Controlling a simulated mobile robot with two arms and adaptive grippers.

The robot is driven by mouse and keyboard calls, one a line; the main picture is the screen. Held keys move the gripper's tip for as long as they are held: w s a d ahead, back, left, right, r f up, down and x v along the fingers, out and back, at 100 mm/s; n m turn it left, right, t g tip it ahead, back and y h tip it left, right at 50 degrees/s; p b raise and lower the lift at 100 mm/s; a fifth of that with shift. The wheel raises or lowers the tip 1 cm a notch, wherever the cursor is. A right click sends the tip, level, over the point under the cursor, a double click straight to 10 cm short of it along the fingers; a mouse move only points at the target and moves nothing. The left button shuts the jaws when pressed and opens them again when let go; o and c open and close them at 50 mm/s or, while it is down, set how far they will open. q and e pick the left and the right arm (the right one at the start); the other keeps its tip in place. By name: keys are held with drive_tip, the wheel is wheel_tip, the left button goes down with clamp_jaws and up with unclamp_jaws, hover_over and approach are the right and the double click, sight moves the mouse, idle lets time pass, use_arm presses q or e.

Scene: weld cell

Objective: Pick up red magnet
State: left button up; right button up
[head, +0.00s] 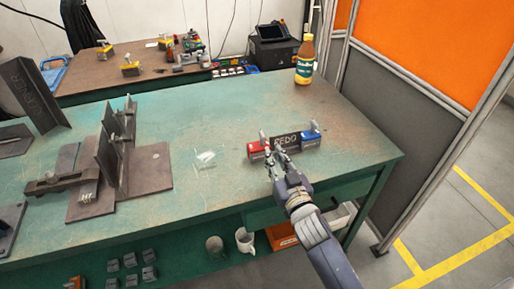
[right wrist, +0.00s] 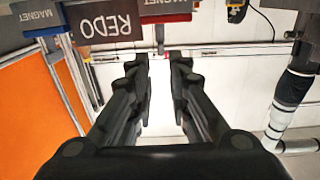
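The red magnet (head: 257,149) stands on the green table near its front right, at the left end of a dark plate marked REDO (head: 287,142). A blue magnet (head: 311,138) is at the plate's right end. My right gripper (head: 271,160) is just in front of the red magnet and overlaps its right edge in the head view. In the right wrist view, the gripper (right wrist: 161,70) has its fingers apart with nothing between them. The red magnet (right wrist: 165,17) shows at the top, beyond the fingertips; whether they touch it is unclear.
Welded steel plates (head: 118,165) stand on the left of the green table (head: 215,115). A clear flat piece (head: 207,159) lies mid-table. A bottle (head: 304,62) stands at the back right. A grey and orange partition (head: 405,100) borders the right side. Cups sit on a shelf below.

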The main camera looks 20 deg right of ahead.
sight(264, 137)
drive_tip(key=w, duration=0.3)
drive_tip(key=shift+r, duration=0.2)
drive_tip(key=shift+w+f, duration=0.1)
drive_tip(key=shift+w, duration=0.2)
drive_tip(key=w, duration=0.4)
drive_tip(key=shift+a+p, duration=0.15)
drive_tip(key=shift+p, duration=0.15)
drive_tip(key=shift+w, duration=0.45)
drive_tip(key=shift+w+f, duration=0.1)
clamp_jaws()
use_arm(q)
drive_tip(key=shift+s+d+r, duration=0.2)
drive_tip(key=shift+s+r, duration=0.15)
drive_tip(key=shift+s, duration=0.1)
use_arm(e)
drive_tip(key=shift+r, duration=0.25)
